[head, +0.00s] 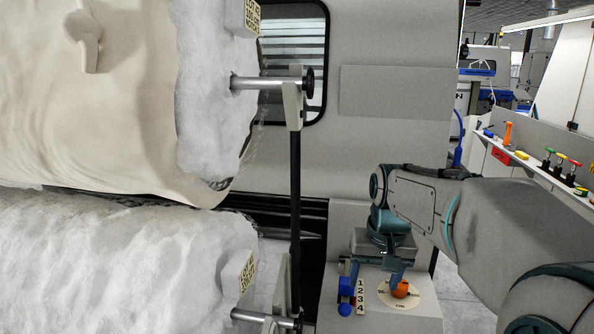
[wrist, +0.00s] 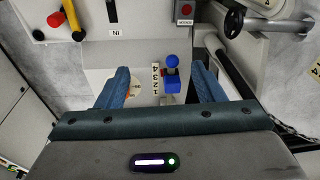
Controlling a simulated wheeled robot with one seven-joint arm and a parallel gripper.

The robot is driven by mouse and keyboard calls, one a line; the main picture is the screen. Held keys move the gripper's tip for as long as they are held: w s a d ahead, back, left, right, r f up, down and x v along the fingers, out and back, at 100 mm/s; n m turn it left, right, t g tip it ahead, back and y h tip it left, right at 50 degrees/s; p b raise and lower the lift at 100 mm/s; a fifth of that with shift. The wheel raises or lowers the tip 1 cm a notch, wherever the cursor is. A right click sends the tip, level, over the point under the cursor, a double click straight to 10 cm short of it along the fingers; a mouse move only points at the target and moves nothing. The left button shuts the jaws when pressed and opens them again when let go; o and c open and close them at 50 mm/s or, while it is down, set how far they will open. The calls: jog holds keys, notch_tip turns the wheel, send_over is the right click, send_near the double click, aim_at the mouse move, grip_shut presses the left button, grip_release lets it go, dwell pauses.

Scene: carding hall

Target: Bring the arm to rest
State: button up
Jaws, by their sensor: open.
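My gripper (head: 393,275) hangs at the end of my arm, fingers down, over a light grey control panel (head: 378,324) at the lower right of the head view. In the wrist view my gripper (wrist: 163,76) is open, its two blue fingers spread wide with nothing held between them. Beyond the fingers lie a blue lever (wrist: 172,84) and a strip numbered 1 to 4 (wrist: 155,80). The orange knob (head: 401,289) on its round dial shows just beside the fingers in the head view; whether they touch it I cannot tell. In the wrist view the left finger mostly hides it.
Large white fibre rolls (head: 95,265) fill the left. A dark upright bar (head: 295,200) stands left of the panel. A shelf with coloured handles (head: 545,175) is at the right. In the wrist view, a red button box (wrist: 185,12) and a handwheel (wrist: 234,20) lie beyond the gripper.

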jog(key=s+f, duration=0.3)
jog(key=s, duration=0.5)
jog(key=s+f+n+t, duration=0.1)
jog(key=s+f, duration=0.2)
jog(key=s, duration=0.6)
jog(key=shift+f, duration=0.2)
dwell(0.4)
